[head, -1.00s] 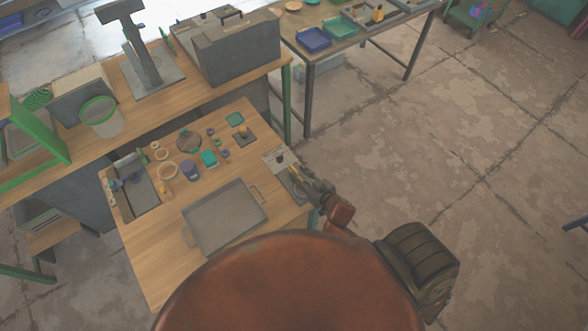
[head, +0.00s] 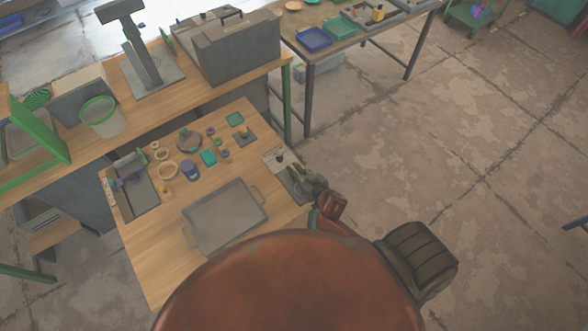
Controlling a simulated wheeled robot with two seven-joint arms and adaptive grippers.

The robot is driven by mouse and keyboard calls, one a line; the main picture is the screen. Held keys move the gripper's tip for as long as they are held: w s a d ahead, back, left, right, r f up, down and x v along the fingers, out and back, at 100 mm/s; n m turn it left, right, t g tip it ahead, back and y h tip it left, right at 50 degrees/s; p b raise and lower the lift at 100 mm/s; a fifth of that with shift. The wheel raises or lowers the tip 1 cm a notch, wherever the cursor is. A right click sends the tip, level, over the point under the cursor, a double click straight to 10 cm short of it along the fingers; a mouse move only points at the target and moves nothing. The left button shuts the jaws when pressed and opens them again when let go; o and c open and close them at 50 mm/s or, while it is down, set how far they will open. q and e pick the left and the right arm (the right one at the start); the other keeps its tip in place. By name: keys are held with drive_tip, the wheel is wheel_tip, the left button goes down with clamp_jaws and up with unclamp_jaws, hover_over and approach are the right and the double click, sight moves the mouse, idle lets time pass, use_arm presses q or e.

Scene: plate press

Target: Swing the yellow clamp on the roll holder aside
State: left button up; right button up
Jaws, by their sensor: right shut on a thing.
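The roll holder (head: 272,157) appears to be the small pale and grey fixture at the right edge of the wooden table. It has a dark knob on its pale plate. My right gripper (head: 299,174) is over its right side, low at the table edge, and shut on what appears to be the yellow clamp. The clamp is tiny here and mostly hidden by the fingers, so its exact angle cannot be told. My left gripper is not in view.
A grey tray (head: 222,218) with handles lies left of my right gripper. A grey press-like unit (head: 140,193) stands at the table's left. Several small rings, cups and pads lie between. A grey case (head: 235,50) stands on the bench behind. The floor right of the table is clear.

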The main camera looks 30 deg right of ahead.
clamp_jaws()
drive_tip(key=shift+r+n+y+p, duration=0.15)
drive_tip(key=shift+n+y+p, duration=0.7)
drive_tip(key=shift+n+y, duration=0.15)
drive_tip(key=shift+w+d+n+g+y+p, duration=0.1)
drive_tip(key=shift+n+g+y+p, duration=0.3)
drive_tip(key=shift+n+y, duration=0.45)
drive_tip(key=shift+n+g+y, duration=0.3)
drive_tip(key=shift+n+y, duration=0.15)
drive_tip(key=shift+y, duration=0.1)
drive_tip(key=shift+d+n+g+y+b, duration=0.1)
drive_tip(key=shift+n+g+y+b, duration=0.4)
drive_tip(key=shift+n+y, duration=0.35)
drive_tip(key=n+g+y+b, duration=0.2)
drive_tip(key=n+g+b, duration=0.1)
drive_tip(key=b, duration=0.2)
drive_tip(key=n+g+y+b, duration=0.2)
drive_tip(key=n+g+b, duration=0.2)
drive_tip(key=b, duration=0.2)
drive_tip(key=f+n+g+y+b, duration=0.1)
drive_tip(key=n+g+y+b, duration=0.1)
drive_tip(key=b, duration=0.3)
drive_tip(key=shift+a+n+g, duration=0.2)
drive_tip(key=shift+n+g, duration=0.65)
drive_tip(key=shift+g, duration=0.05)
drive_tip(key=shift+r+n+g+b, duration=0.3)
drive_tip(key=shift+n+g+b, duration=0.35)
drive_tip(key=shift+b, duration=0.6)
